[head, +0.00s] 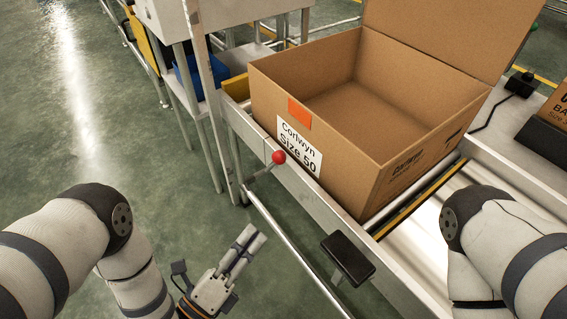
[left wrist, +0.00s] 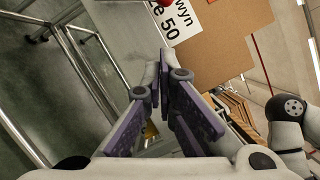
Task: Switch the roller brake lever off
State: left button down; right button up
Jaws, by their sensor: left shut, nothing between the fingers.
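The brake lever has a red ball knob (head: 279,157) on a short grey stem, mounted on the near side rail of the conveyor, just below the box label. The stem slants from the rail up to the knob. In the left wrist view only a sliver of the red knob (left wrist: 167,2) shows at the top edge. My left gripper (head: 252,240) is shut and empty, below and a little left of the knob, apart from it. Its fingers also show in the left wrist view (left wrist: 164,75), pointing toward the conveyor side. My right gripper is out of view.
An open cardboard box (head: 345,160) labelled Corlwyn Size 50 stands on the conveyor above the lever. A black pad on a bracket (head: 347,258) juts out from the conveyor's near side, right of my left gripper. Open green floor (head: 110,150) lies to the left.

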aim_at(273, 164)
pick_arm(q)
jog(key=shift+s+r, duration=0.1)
jog(key=shift+s, duration=0.1)
jog(key=w+a+r+b+x, duration=0.1)
jog(key=a+b+x, duration=0.1)
jog(key=x, duration=1.1)
jog(key=shift+w+a, duration=0.25)
jog(key=shift+r, duration=0.2)
jog(key=shift+w+a+r+n+p, duration=0.15)
jog(key=shift+r+n+p, duration=0.15)
jog(key=shift+n+p, duration=0.15)
